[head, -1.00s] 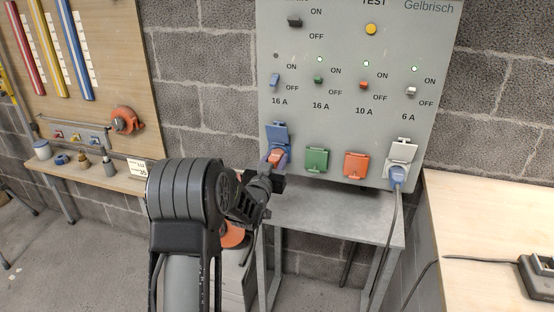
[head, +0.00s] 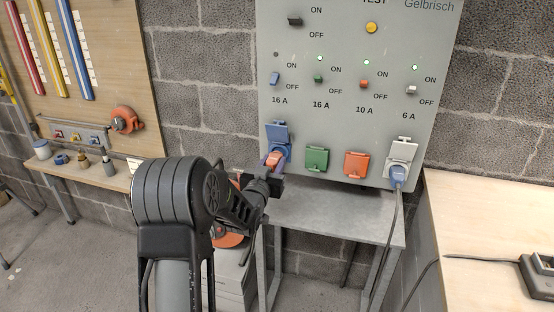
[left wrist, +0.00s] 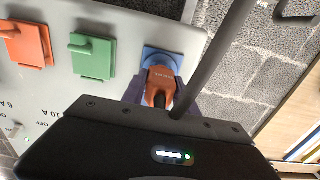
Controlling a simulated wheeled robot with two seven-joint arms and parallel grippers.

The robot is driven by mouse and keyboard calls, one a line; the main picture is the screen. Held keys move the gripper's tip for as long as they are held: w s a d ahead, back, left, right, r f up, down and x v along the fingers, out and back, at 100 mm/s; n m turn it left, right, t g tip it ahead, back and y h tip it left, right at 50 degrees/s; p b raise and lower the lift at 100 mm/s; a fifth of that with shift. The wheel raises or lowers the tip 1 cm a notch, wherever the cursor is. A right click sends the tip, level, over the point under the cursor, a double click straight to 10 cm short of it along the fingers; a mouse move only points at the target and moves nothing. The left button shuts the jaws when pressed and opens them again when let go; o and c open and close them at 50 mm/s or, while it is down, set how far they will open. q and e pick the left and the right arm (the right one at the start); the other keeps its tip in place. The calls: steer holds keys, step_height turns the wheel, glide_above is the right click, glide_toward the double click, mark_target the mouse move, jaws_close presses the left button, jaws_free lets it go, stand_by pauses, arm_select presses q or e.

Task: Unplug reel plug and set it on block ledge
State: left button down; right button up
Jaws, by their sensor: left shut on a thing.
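An orange plug (head: 273,159) is at the blue socket (head: 278,133) on the left of the grey panel's lower row. The socket's blue lid is raised. The left wrist view shows the orange plug (left wrist: 160,85) close against the blue socket (left wrist: 162,58); I cannot tell how deep it sits. My left gripper (head: 275,168) is shut on the plug, with one finger on each side of it in the left wrist view. A grey ledge-like bench top (head: 335,212) lies below the panel. My right gripper is not in view.
Green (head: 316,159) and orange (head: 355,164) covered sockets sit to the right. A blue plug (head: 398,174) with a hanging cable fills the white socket. A wooden top (head: 490,220) is at right, with a charger-like device (head: 539,274). The grey bench top is clear.

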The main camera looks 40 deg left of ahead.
arm_select(q)
steer(key=shift+b+v, duration=0.4)
steer(key=shift+v, duration=1.45)
steer(key=shift+d, duration=0.1)
steer(key=s+d+m+h, duration=0.2)
steer(key=d+m+h, duration=0.5)
steer(key=d, duration=2.1)
steer(key=r+h, duration=0.1)
steer(key=h, duration=0.3)
steer(key=shift+a, duration=0.15)
